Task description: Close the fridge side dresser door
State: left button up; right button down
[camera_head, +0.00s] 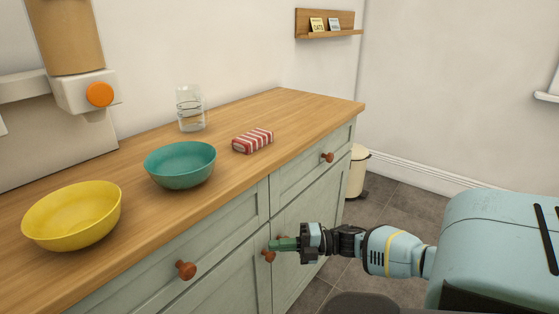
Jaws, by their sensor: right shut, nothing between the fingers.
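The dresser has pale green fronts and a wooden top (225,134). Its right lower door (312,222) and left lower door (228,287) stand below drawers. I cannot tell whether either door is slightly ajar. My right gripper (282,244) comes in from the right, shut and empty, with its green fingertips pointing left. It is in front of the doors, close to a brown door knob (268,256) and partly over it. I cannot tell if it touches the door. My left gripper is out of view.
A yellow bowl (72,218), a teal bowl (180,166), a glass jar (190,108) and a red-striped packet (253,141) stand on the top. A cream bin (357,172) is beyond the dresser's right end. Dark tiled floor (395,196) is clear there.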

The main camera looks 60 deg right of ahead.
jog(key=v, duration=0.7)
jog(key=shift+s+d, duration=0.25)
jog(key=shift+s, duration=0.1)
jog(key=shift+a, duration=0.1)
